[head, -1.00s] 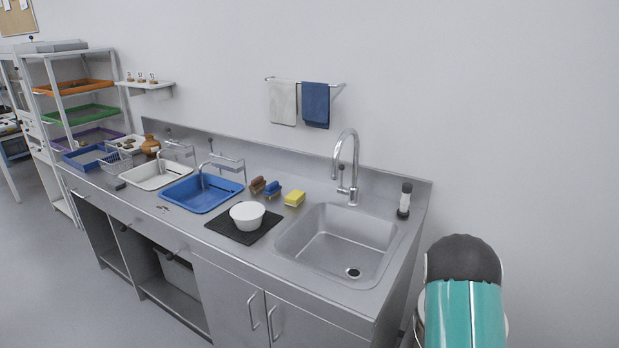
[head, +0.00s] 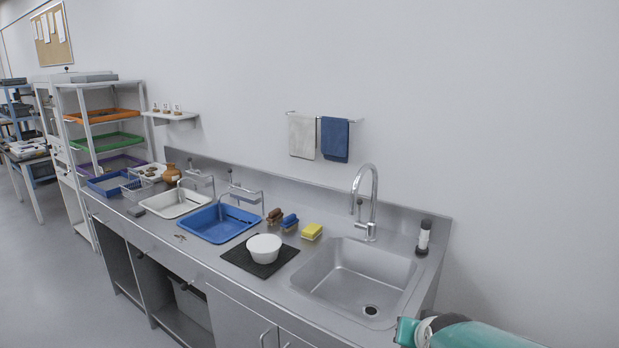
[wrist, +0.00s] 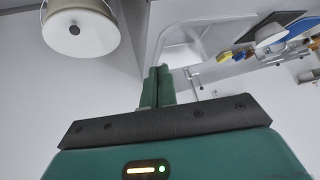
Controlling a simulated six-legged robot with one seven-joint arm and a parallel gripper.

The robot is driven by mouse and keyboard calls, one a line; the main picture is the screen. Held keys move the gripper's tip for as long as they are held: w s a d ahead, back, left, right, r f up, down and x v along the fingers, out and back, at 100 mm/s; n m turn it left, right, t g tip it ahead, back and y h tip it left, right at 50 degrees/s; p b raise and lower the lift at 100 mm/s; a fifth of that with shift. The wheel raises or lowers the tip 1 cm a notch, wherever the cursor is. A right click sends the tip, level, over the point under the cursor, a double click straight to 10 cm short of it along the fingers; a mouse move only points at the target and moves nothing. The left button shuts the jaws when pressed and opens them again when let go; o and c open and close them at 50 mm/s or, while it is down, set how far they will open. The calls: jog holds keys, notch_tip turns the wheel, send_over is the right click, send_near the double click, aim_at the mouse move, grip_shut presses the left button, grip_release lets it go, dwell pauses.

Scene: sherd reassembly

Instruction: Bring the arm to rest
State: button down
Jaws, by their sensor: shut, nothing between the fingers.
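My gripper (wrist: 157,84) shows in the wrist view, with its two green fingers shut together and nothing between them. In the head view, only a teal part of my arm shows at the bottom right, beside the sink end of the counter. The fingers cannot be made out there.
A steel counter holds a sink (head: 352,284), a white bowl (head: 264,248) on a black mat (head: 236,259), a blue basin (head: 215,226) and a yellow sponge (head: 311,232). A round white container (wrist: 82,30) is at the wrist view's top left.

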jog(key=s+a+r+n+g, duration=0.1)
jog(key=s+a+r, duration=0.2)
jog(key=s, duration=0.6)
jog(key=s+a+r+n+g+y, duration=0.1)
jog(key=s+a+r+n+g, duration=0.1)
jog(key=s, duration=0.6)
jog(key=shift+s+a+r, duration=0.4)
jog(key=shift+r, duration=0.5)
